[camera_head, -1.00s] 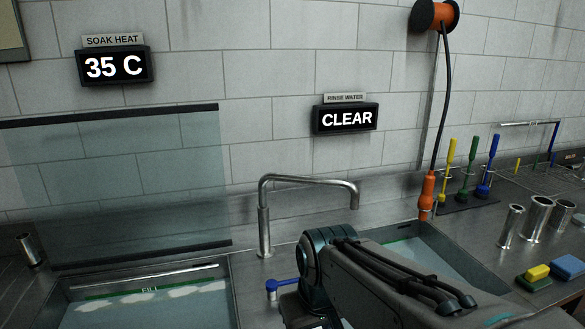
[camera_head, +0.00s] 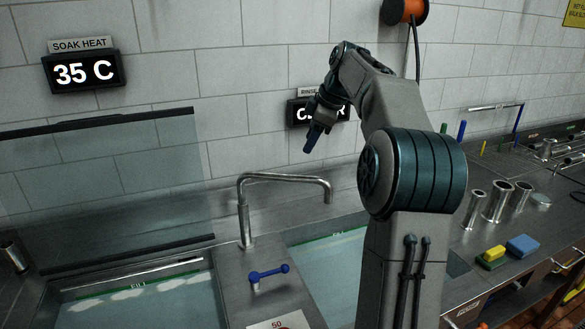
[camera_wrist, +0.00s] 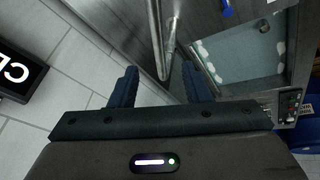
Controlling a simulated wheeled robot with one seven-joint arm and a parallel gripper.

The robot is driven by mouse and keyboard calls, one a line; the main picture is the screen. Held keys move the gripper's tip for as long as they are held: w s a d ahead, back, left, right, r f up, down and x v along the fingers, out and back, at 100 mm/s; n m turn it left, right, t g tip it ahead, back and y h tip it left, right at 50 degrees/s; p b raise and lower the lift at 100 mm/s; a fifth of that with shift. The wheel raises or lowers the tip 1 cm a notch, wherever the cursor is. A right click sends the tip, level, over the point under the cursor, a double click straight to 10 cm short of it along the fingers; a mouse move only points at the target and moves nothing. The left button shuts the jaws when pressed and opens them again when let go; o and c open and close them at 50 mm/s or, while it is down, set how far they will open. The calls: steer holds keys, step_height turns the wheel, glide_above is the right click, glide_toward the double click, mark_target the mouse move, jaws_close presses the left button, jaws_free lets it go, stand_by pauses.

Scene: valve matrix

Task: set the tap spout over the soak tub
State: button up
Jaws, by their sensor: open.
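The tap spout (camera_head: 285,179) is a bent metal pipe on an upright post between two tubs. Its tip points right, on the rinse tub's side. The soak tub (camera_head: 145,272) lies at the left below the SOAK HEAT sign; part of it is cut off by the frame. The rinse tub (camera_head: 297,240) is partly hidden by my arm. My gripper (camera_head: 312,142) is open and empty, raised above the spout in front of the rinse sign. In the wrist view, the spout (camera_wrist: 157,45) shows beyond my open fingers (camera_wrist: 159,88), in line with the gap and apparently not held.
A blue lever (camera_head: 268,273) lies on the deck between the tubs. A glass panel (camera_head: 100,180) stands behind the soak tub. The RINSE WATER sign (camera_wrist: 18,72) is near my gripper.

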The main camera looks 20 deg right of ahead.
mark_target(294, 176)
steer(key=p+x, duration=0.1)
steer(key=x, duration=1.2)
steer(key=shift+w+f+p, duration=0.25)
steer(key=shift+w+p, duration=0.05)
steer(key=shift+p, duration=0.1)
steer(key=shift+d, duration=0.1)
jaws_close()
